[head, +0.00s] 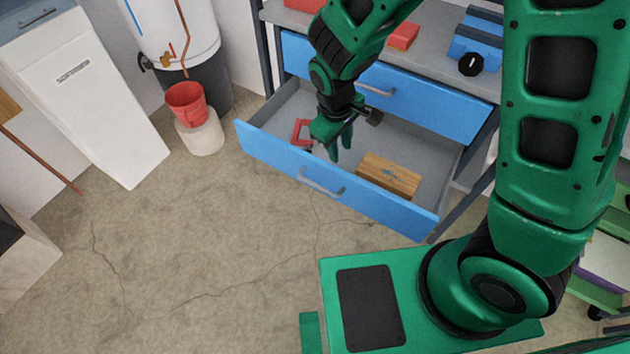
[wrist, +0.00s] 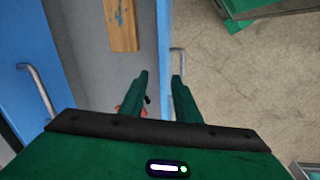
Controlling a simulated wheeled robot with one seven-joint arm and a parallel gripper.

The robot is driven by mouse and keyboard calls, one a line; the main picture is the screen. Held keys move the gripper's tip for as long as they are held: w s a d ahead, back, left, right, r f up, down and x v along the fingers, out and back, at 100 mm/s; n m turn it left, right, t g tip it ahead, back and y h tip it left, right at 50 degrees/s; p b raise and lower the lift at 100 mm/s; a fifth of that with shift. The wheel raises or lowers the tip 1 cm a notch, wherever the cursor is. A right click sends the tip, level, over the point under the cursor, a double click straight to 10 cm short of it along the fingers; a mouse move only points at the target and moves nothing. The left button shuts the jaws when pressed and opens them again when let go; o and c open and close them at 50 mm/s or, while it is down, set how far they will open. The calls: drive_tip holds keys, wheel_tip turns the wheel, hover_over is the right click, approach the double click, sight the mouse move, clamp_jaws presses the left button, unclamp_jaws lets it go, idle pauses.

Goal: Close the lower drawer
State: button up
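The lower drawer (head: 258,147) is pulled far out of the blue-and-grey cabinet. Its blue front carries a metal handle (head: 322,182); the handle also shows in the wrist view (wrist: 178,62). My gripper (head: 341,150) is over the drawer, near the inner side of its front. In the wrist view my gripper (wrist: 161,80) is open, fingers apart with nothing held. The blue drawer front (wrist: 165,50) shows in the gap between the fingers. I cannot tell whether the fingers touch it.
The upper drawer (head: 430,101) looks shut. The lower drawer holds a wooden block (head: 390,175) and a red object (head: 301,131). A red bucket (head: 187,103) stands on a pale pedestal to the left. The cracked floor (head: 200,230) before the drawer is clear.

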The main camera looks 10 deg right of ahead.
sight(319, 186)
drive_tip(key=s+a+f+n, duration=0.2)
drive_tip(key=a+f, duration=0.3)
drive_tip(key=a, duration=0.2)
drive_tip(key=f, duration=0.3)
drive_tip(key=w+d+f, duration=0.1)
drive_tip(key=f, duration=0.6)
drive_tip(key=shift+w+d, duration=0.4)
